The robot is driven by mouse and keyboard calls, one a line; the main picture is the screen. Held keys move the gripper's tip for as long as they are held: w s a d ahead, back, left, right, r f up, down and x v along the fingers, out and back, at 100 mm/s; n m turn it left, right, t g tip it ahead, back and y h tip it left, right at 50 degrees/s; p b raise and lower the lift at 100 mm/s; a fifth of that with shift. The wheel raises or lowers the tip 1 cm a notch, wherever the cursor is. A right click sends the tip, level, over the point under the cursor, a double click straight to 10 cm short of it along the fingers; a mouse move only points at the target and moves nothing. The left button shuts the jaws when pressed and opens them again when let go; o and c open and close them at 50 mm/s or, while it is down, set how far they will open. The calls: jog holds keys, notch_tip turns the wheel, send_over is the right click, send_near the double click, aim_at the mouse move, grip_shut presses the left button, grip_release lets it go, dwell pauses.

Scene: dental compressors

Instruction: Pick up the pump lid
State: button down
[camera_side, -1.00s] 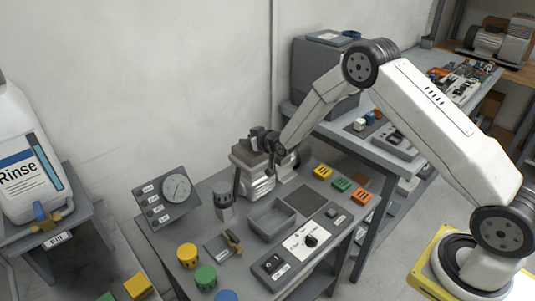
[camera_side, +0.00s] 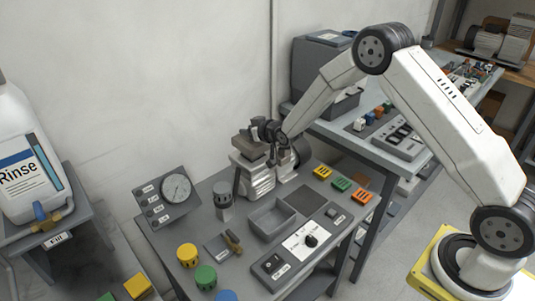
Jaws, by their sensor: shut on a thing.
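The pump (camera_side: 258,184) is a light grey ribbed body at the back of the grey workbench. The pump lid (camera_side: 249,149) is a grey slab above the pump's top, slightly tilted. My gripper (camera_side: 268,140) is shut on the lid from above and its right side. The lid looks raised a little off the pump, though the gap between them is hard to see. The dark gripper hides part of the lid, and the fingertips are small and partly hidden.
A gauge panel (camera_side: 163,199) and a grey cylinder (camera_side: 223,195) stand left of the pump. An empty grey tray (camera_side: 250,227) lies in front. Yellow, green and orange blocks (camera_side: 341,184) lie to the right. The wall (camera_side: 200,90) is close behind.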

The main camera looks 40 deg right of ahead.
jog(key=s+r, duration=0.4)
jog(key=r, duration=0.1)
jog(key=shift+s+r, duration=0.15)
jog(key=v, duration=1)
jog(key=shift+a, duration=0.3)
jog(key=shift+r, duration=0.1)
